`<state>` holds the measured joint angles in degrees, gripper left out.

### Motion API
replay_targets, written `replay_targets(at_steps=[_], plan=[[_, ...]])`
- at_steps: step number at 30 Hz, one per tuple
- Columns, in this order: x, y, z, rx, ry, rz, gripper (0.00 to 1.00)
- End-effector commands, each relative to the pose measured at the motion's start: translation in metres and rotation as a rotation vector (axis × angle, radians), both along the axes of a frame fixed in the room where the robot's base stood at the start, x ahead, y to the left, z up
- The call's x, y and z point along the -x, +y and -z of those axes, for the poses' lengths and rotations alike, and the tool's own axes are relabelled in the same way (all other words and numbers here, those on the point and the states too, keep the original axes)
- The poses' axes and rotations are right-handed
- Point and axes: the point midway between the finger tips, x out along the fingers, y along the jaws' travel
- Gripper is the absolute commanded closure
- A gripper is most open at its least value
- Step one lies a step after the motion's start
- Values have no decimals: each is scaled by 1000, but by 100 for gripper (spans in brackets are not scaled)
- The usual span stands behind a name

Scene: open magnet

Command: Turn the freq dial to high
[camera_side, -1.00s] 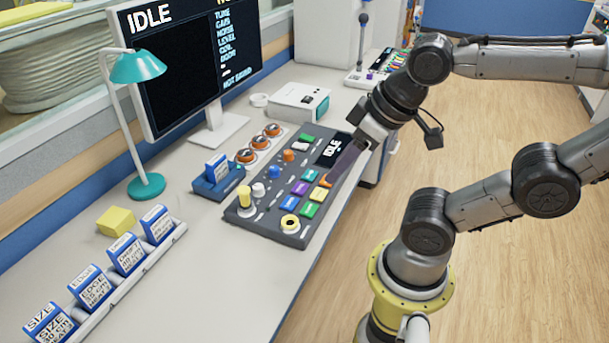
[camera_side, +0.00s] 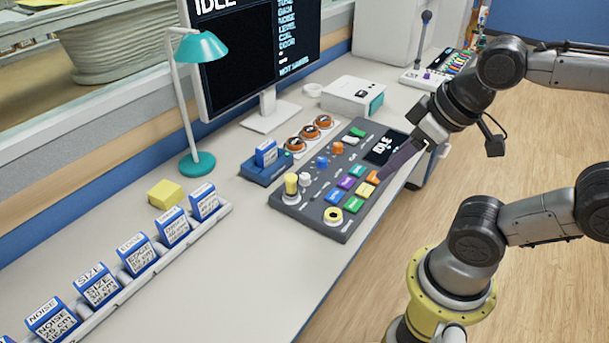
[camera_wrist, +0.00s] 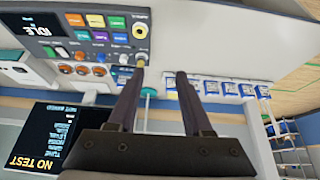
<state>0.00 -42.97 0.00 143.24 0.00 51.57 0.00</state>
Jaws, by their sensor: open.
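The dark control panel (camera_side: 330,185) lies on the bench with several knobs, coloured buttons and a small screen reading IDLE. An orange knob (camera_side: 337,148), a blue knob (camera_side: 322,162) and a white knob (camera_side: 305,179) form a row on it; their labels are too small to read, so I cannot tell which is the freq dial. In the wrist view my gripper (camera_wrist: 157,76) is open, with nothing between the fingers; the panel (camera_wrist: 62,48) is at upper left.
A yellow-topped post (camera_side: 291,184) rises at the panel's near left corner. Orange round buttons (camera_side: 309,131) and a blue holder with a cartridge (camera_side: 265,168) lie behind. A teal lamp (camera_side: 197,163), monitor (camera_side: 255,60) and cartridge rack (camera_side: 150,268) stand farther left. The bench front is clear.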

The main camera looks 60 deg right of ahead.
Motion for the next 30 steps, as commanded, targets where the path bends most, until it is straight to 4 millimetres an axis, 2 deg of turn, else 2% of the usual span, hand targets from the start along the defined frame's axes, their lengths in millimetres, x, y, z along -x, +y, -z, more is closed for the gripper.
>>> replay_targets(at_steps=[1,3,8,11,14,18,23,26,30], plan=[[0,0,0,0,0,0,45],[0,0,0,6,0,-11,33],[-1,-2,-3,80,-3,-125,33],[-11,-9,-20,187,-25,-254,33],[-31,-18,-34,311,-4,-401,33],[-73,-32,-49,482,71,-623,33],[-130,-47,-48,638,200,-876,33],[-168,-57,-37,711,293,-1032,33],[-219,-68,-6,771,420,-1224,33]])
